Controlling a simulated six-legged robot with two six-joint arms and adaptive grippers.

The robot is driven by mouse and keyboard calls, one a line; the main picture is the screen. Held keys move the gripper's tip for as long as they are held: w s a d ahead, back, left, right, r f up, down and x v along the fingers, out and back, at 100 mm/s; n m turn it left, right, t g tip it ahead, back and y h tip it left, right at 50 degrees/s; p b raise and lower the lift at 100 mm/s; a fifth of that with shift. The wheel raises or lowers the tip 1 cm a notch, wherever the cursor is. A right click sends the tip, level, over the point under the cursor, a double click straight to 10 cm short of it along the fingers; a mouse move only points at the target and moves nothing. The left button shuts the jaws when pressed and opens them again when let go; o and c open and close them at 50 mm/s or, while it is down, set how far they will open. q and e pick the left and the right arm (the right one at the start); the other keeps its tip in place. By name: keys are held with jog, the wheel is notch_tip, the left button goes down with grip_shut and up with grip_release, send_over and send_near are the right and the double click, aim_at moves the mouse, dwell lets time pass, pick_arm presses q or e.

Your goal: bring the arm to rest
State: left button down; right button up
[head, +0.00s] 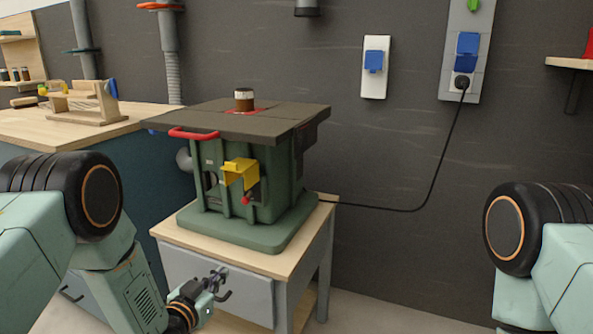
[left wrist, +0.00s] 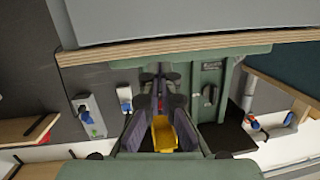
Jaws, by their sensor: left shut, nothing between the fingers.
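My left arm comes in from the left in the head view and bends down at its black joint. Its gripper (head: 220,283) is shut and empty, in front of the grey drawer front of the wooden stand (head: 218,285). The gap between gripper and drawer cannot be judged. My right arm shows only at the right edge; its gripper is out of view. The left wrist view looks turned over, with the stand's plywood edge (left wrist: 190,45) across the top and a yellow part (left wrist: 163,133) low in the middle.
A green machine (head: 245,180) with a dark top, red handle and yellow bracket stands on the stand. A wooden workbench (head: 75,128) is at the left. A black cable (head: 437,160) runs from the wall socket (head: 467,52) to the machine. Floor shows at the lower right.

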pick_arm(q)
jog(key=s+f+n+g+y+p, duration=0.1)
jog(key=s+f+g, duration=0.25)
jog(key=s, duration=0.35)
jog(key=s+a+f+n+g+y+p, duration=0.1)
jog(key=s+f+g, duration=0.1)
jog(key=s+f, duration=0.3)
jog(key=s+f+n+g+p, duration=0.1)
jog(key=s+f+g, duration=0.2)
jog(key=s, duration=0.5)
jog(key=s+r+g+p, duration=0.2)
jog(key=s+g+p, duration=0.1)
jog(key=s, duration=0.9)
jog(key=s+r+g+y+p, duration=0.1)
jog(key=s+r+g+p, duration=0.2)
jog(key=s, duration=0.9)
jog(key=shift+a+r+n+g+y, duration=0.3)
jog(key=shift+r+n+g, duration=0.1)
jog(key=shift+g, duration=0.15)
jog(key=shift+f, duration=0.15)
